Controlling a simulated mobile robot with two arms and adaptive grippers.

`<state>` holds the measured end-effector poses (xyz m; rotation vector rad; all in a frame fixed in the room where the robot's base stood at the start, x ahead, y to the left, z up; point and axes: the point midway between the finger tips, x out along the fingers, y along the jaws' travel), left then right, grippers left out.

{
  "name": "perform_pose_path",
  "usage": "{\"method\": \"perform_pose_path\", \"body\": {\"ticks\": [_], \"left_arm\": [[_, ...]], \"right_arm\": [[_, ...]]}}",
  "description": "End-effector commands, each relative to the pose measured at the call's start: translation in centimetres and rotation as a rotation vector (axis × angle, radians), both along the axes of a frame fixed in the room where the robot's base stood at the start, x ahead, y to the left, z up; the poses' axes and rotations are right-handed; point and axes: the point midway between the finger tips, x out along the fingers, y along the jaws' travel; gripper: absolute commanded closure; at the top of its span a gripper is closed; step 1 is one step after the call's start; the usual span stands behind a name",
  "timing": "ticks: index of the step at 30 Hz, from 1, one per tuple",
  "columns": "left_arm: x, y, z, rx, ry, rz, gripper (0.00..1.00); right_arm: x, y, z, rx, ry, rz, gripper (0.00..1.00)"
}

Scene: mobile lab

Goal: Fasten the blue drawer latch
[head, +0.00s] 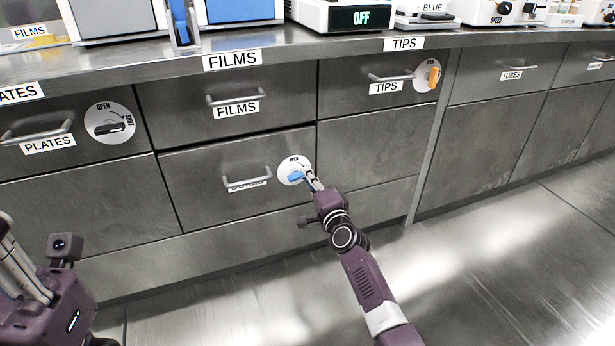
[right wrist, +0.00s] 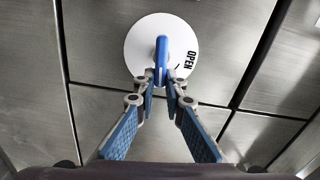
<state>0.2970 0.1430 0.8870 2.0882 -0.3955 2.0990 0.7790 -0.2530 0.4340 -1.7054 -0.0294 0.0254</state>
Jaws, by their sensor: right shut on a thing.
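The blue drawer latch (head: 295,177) is on a round white plate (head: 285,165) marked OPEN, on the lower drawer front (head: 200,190) under the FILMS drawer. That drawer is closed. My right gripper (head: 308,178) reaches it from the lower right and is shut on the latch, hiding part of it and the plate's right side. In the right wrist view the blue latch (right wrist: 162,55) stands between the converging fingertips (right wrist: 161,80), its long side pointing away from them, with OPEN to its right. My left gripper (head: 18,265) is at the lower left, cut by the frame edge.
The PLATES drawer has a black latch (head: 109,128) and the TIPS drawer an orange latch (head: 433,77). The lower drawer's handle (head: 247,180) is left of the blue latch. Lab devices line the counter (head: 150,59). The floor (head: 460,250) at right is clear.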

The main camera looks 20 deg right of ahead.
Motion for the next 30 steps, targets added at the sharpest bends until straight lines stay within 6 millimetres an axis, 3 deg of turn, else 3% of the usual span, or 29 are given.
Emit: {"method": "perform_pose_path", "body": {"ticks": [10, 26, 27, 30], "left_arm": [[-0.50, 0.04, 0.43, -0.001, -0.023, 0.000, 0.72], [-0.45, 0.17, 0.47, -0.009, -0.022, 0.000, 0.72], [-0.45, 0.17, 0.47, -0.009, -0.021, 0.000, 0.72], [-0.42, 0.16, 0.46, -0.009, -0.021, 0.000, 0.72]], "right_arm": [[0.01, -0.15, -0.38, 0.130, 0.004, -0.002, 1.00], [0.00, -0.17, -0.42, 0.153, 0.005, -0.002, 1.00], [0.00, -0.17, -0.42, 0.153, 0.005, -0.002, 0.87], [-0.01, -0.14, -0.43, 0.152, 0.005, -0.002, 0.76]]}}
